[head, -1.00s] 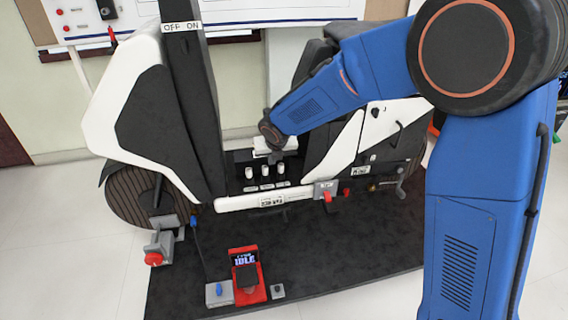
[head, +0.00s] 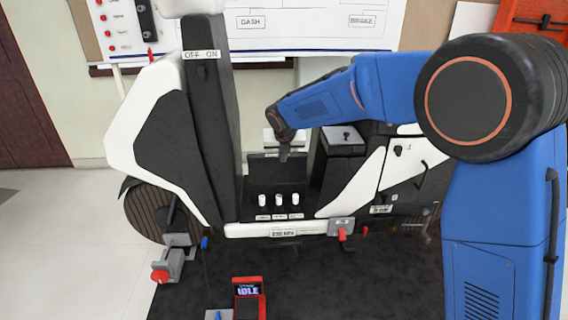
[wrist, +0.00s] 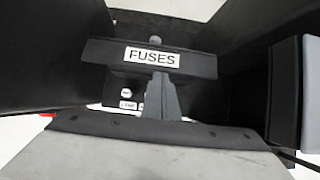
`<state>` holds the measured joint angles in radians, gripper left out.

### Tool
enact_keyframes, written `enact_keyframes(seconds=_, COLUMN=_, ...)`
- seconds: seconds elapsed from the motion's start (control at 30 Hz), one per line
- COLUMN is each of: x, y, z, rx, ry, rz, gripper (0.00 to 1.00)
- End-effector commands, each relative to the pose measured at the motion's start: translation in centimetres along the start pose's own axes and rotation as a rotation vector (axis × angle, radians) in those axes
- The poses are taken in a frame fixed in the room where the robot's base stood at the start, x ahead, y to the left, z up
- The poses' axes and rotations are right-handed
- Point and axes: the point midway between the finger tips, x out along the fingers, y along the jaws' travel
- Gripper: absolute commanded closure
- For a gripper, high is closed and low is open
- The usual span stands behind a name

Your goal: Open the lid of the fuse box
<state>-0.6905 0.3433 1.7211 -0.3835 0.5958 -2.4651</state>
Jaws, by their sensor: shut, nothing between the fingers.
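The fuse box lid (wrist: 195,63) is a dark panel with a white FUSES label and a small grey knob at its top edge. It fills the upper middle of the wrist view. In the head view a dark panel (head: 262,171) stands behind three white cylinders (head: 278,200) in the recess of the rig; its label cannot be read there. My gripper (wrist: 160,82) is shut and empty, its tips overlapping the lower edge of the label in the wrist view. In the head view my gripper (head: 284,157) is by the panel's top edge. I cannot tell whether it touches the lid.
A tall dark column with an OFF ON label (head: 200,54) stands left of the recess. A black box (head: 343,138) and white bodywork are close on the right. A red device marked IDLE (head: 249,298) is on the black mat (head: 350,285) in front.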

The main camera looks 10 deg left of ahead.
Motion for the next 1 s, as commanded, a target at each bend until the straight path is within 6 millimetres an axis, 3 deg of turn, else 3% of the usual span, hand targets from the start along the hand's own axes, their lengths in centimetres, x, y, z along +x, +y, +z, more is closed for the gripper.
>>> enact_keyframes(seconds=0.37, x=0.16, y=-0.02, z=1.0, rx=0.001, ry=0.0, rz=0.0, gripper=1.0)
enact_keyframes(seconds=1.0, x=-0.48, y=0.55, z=0.57, rx=0.0, ry=0.0, rz=0.0, gripper=1.0)
